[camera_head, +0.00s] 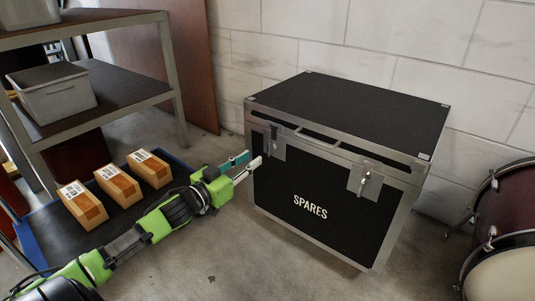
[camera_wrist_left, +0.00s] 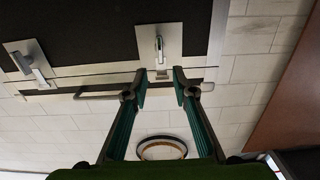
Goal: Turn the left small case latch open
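The black case (camera_head: 300,185) with metal edges and the word SPARES stands on the floor. Its left latch (camera_head: 273,143) is on a metal plate at the upper left of the front; its right latch (camera_head: 366,183) is further right. My left gripper (camera_head: 246,163) is open and empty, its fingers pointing at the case near the left latch. In the left wrist view, the left latch (camera_wrist_left: 159,44) lies ahead of the parted fingertips (camera_wrist_left: 158,88), roughly in line with the gap; no contact shows. The right latch (camera_wrist_left: 30,62) is at left there. My right gripper is not in view.
A handle bar (camera_head: 318,140) spans the case front between the latches. A shelf rack (camera_head: 178,85) with a grey bin (camera_head: 52,97) stands at left. Several small boxes (camera_head: 150,169) lie on a dark, blue-edged surface below. A drum (camera_head: 503,240) is at right. Floor before the case is clear.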

